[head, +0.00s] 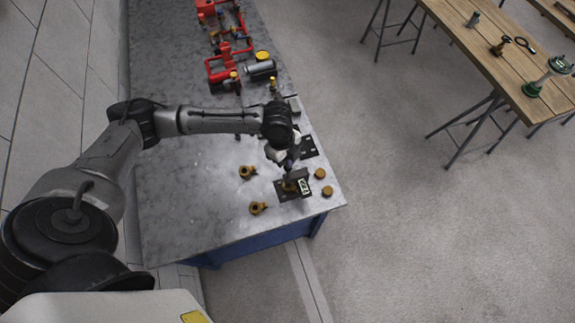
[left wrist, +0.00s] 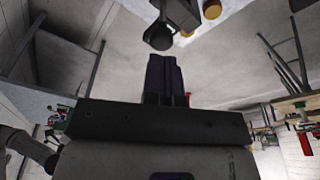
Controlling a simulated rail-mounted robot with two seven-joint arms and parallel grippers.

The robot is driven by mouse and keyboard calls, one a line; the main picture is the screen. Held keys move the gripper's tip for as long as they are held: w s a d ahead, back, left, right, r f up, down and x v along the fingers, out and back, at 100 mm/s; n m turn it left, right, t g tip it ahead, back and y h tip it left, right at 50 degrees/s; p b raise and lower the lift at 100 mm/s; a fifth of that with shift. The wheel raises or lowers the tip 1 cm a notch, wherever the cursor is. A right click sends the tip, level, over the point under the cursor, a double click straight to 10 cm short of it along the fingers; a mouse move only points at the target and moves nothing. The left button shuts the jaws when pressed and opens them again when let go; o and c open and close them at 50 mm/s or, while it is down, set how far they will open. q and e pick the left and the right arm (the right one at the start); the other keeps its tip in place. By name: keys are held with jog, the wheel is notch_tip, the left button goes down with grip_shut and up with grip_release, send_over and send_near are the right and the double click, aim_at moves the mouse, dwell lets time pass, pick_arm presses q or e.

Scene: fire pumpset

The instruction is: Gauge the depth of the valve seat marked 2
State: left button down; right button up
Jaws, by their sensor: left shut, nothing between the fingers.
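My left gripper (head: 290,162) is shut and empty, above the grey bench just behind a dark block with a small green-and-white display (head: 304,187). Its closed fingers (left wrist: 163,76) point at a dark rounded part (left wrist: 159,36) in the left wrist view; a gap seems to lie between them. A brass part (head: 289,186) sits at the dark block. Two brass valve-like bodies (head: 246,172) (head: 257,208) stand to the left. Two round brass pieces (head: 320,173) (head: 327,191) lie to the right. I cannot read a number 2 on any part. My right gripper is out of view.
A black plate (head: 309,147) lies behind the display block. Red pipework (head: 229,62) and a grey cylinder with a yellow cap (head: 262,69) occupy the bench's far end. A wooden table (head: 497,50) stands across the floor. The bench's front left is clear.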

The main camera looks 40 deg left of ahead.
aim_at(287, 168)
pick_arm(q)
jog(key=shift+f, duration=0.2)
jog(key=shift+f, duration=0.75)
jog(key=shift+f+b, duration=1)
jog(key=shift+f, duration=1)
jog(key=shift+r, duration=0.15)
dwell(0.6)
notch_tip(287, 168, up, 7)
jog(key=p, duration=0.8)
dwell(0.7)
